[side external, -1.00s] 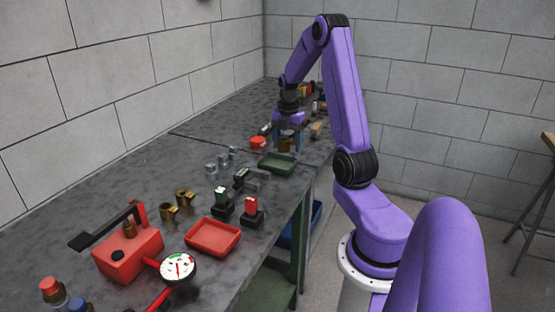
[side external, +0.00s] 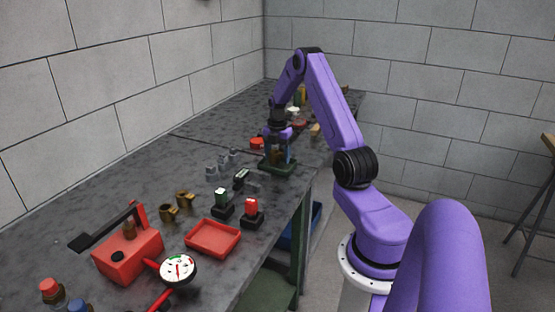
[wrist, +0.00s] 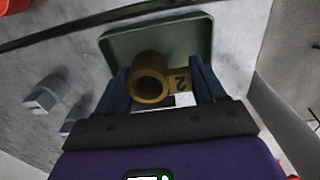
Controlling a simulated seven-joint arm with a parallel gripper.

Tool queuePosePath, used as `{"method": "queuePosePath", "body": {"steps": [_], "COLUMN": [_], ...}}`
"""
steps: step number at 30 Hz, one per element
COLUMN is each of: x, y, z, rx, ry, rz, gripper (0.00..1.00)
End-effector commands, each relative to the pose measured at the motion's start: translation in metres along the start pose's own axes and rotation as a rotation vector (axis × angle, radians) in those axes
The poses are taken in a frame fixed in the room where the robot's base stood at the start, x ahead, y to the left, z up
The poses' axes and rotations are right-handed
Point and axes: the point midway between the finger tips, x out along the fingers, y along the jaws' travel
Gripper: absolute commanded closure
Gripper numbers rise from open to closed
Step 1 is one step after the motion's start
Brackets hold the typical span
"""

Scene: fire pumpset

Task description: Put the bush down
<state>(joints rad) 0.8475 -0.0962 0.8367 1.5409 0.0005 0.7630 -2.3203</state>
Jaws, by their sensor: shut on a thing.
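The bush is a brass-coloured hollow cylinder (wrist: 150,86) with a flat tab marked "2" at its side. It sits between the blue fingers of my gripper (wrist: 163,88) in the wrist view. In the side view my gripper (side external: 278,155) is shut on the bush, which is small and partly hidden there. The dark green tray (side external: 290,172) is directly below it, and its rim (wrist: 150,32) shows behind the bush in the wrist view. I cannot tell whether the bush touches the tray floor.
Grey metal blocks (side external: 222,164) stand left of the green tray. A red tray (side external: 212,238), two brass bushes (side external: 175,207), green and red switch-like parts and a red pump box (side external: 127,255) with a gauge are nearer the camera. The bench edge is close at right.

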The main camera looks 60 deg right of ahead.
Motion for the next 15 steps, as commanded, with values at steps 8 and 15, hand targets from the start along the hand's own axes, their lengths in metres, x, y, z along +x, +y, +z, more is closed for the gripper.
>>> {"method": "queuePosePath", "body": {"steps": [8, 15], "x": [0.018, 0.021], "y": [0.0, 0.0], "z": [0.0, 0.0], "rx": [0.0, 0.0], "ry": [-0.001, -0.001], "rz": [0.001, 0.001], "gripper": [0.73, 0.73]}}
